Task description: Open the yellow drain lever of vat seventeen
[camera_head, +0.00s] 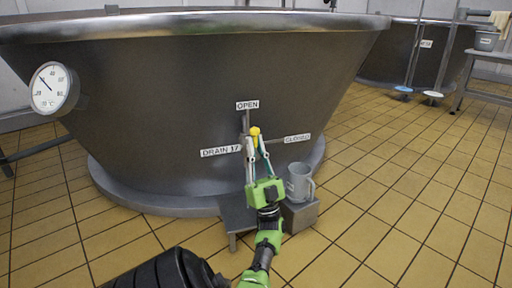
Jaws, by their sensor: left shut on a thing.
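The grey metal vat (200,100) fills the left and middle of the view. A "DRAIN 17" label (220,151) is on its lower wall. The yellow end of the drain lever (255,131) shows between an "OPEN" label (247,105) above and a "CLOSED" label (297,138) to the right. My green left gripper (254,141) reaches up from below, its fingers shut on the yellow lever. The fingers hide part of the lever, so its exact angle is hard to tell. My right gripper is not in view.
A grey jug (299,182) stands on a grey block (300,215) right of my gripper, next to a low grey stand (238,222). A round dial (54,88) is on the vat's left. Tiled floor (400,190) is clear at right.

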